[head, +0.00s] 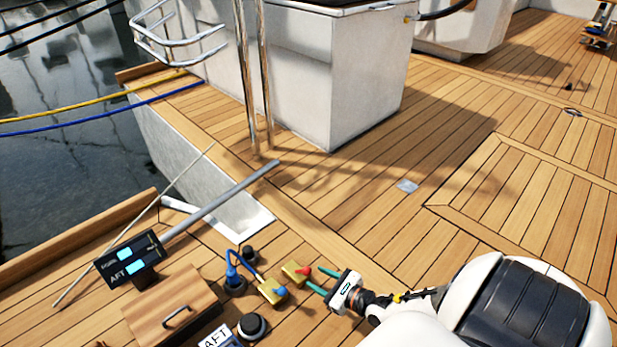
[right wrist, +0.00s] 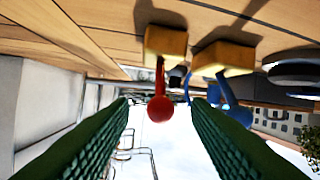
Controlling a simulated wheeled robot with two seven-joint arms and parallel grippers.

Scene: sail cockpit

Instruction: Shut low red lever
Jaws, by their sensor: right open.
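The red lever (head: 304,270) has a round red knob and sits on a small yellow block (head: 291,272) low on the deck. In the right wrist view, its red knob (right wrist: 160,108) hangs from a short red stem below the yellow block (right wrist: 165,42), lined up with the gap between my fingertips. My right gripper (head: 312,277) is open with two green fingers pointing at the knob. The fingers look apart from the knob; whether it is just beyond the tips I cannot tell. My left gripper is not in view.
A second yellow block (head: 272,290) with a blue knob stands beside the red one.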

